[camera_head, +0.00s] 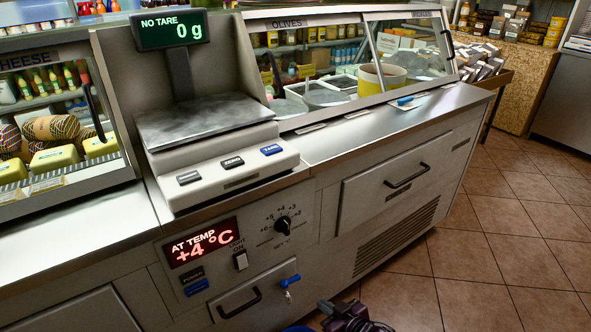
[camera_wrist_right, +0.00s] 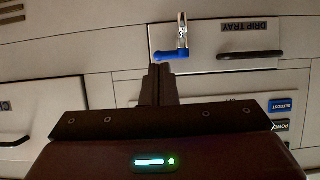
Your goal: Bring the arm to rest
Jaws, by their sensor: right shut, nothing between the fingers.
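My right gripper (camera_head: 348,318) shows at the bottom edge of the head view, partly cut off, low in front of the counter. In the wrist view its dark fingers (camera_wrist_right: 160,72) are together with nothing between them. Beyond the fingertips is a small tap with a blue lever (camera_wrist_right: 172,53); whether they touch it I cannot tell. The tap also shows in the head view (camera_head: 288,285), up and left of the gripper. My left gripper is not in view.
The drip tray drawer handle (camera_head: 237,303) is left of the tap. Above are a dial (camera_head: 283,222) and a +4 °C display (camera_head: 201,242). A scale (camera_head: 205,120) reading 0 g stands on the counter. A blue thing (camera_head: 298,329) is cut off at the bottom. Tiled floor (camera_head: 490,240) at right is clear.

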